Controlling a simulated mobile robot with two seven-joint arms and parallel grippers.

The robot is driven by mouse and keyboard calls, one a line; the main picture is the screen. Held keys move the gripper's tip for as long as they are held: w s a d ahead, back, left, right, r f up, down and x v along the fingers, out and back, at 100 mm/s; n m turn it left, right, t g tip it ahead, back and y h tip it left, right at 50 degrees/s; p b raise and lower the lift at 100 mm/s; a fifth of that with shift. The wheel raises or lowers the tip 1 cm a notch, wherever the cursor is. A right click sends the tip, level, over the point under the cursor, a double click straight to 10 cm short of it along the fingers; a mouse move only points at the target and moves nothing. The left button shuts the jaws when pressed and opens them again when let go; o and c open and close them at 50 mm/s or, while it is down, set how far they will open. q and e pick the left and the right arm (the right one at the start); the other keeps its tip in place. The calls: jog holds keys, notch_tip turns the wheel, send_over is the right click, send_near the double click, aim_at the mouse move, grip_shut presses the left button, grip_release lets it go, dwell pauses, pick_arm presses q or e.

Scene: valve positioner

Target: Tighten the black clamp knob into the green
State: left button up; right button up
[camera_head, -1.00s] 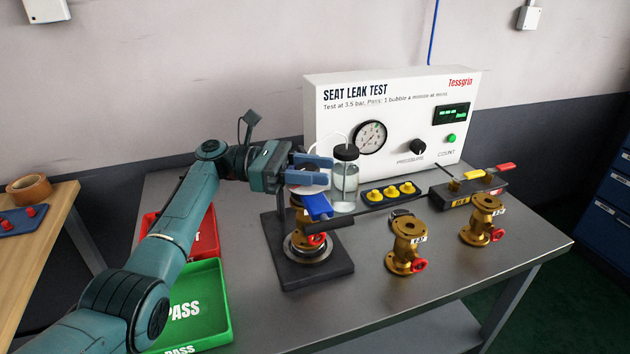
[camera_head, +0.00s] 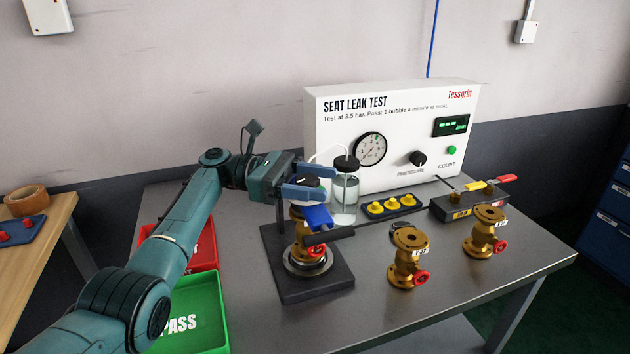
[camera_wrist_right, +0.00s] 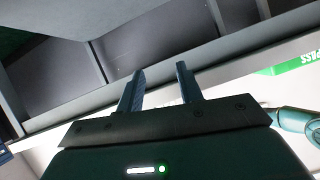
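My left gripper (camera_head: 311,181) is at the top of the clamp stand, its two blue-grey fingers apart. A dark round part, probably the black clamp knob (camera_head: 308,182), shows in a sliver between them. The fingers hide most of it, and I cannot see whether they touch it. No green mark shows at the knob. Below, a blue block (camera_head: 318,217) sits on the dark clamp arm, over a brass valve (camera_head: 299,226) on the black stand base (camera_head: 315,285). My right gripper (camera_wrist_right: 160,85) is open and empty in the right wrist view; it is outside the head view.
A glass bottle (camera_head: 344,194) stands close right of my left fingers. Behind are the white test panel (camera_head: 390,110) and yellow knobs (camera_head: 391,204). Two brass valves (camera_head: 408,259) (camera_head: 484,233) stand at right. Green (camera_head: 222,325) and red (camera_head: 207,250) trays lie at left.

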pick_arm(q)
jog(key=shift+w+a, duration=0.15)
jog(key=shift+a, duration=0.2)
jog(key=b+v, duration=0.2)
jog(key=v, duration=0.4)
jog(key=shift+a, duration=0.4)
pick_arm(e)
jog(key=shift+s+d+r+t, duration=0.2)
jog(key=shift+d+t, duration=0.25)
jog(key=shift+t, duration=0.05)
pick_arm(q)
jog(key=shift+r, duration=0.1)
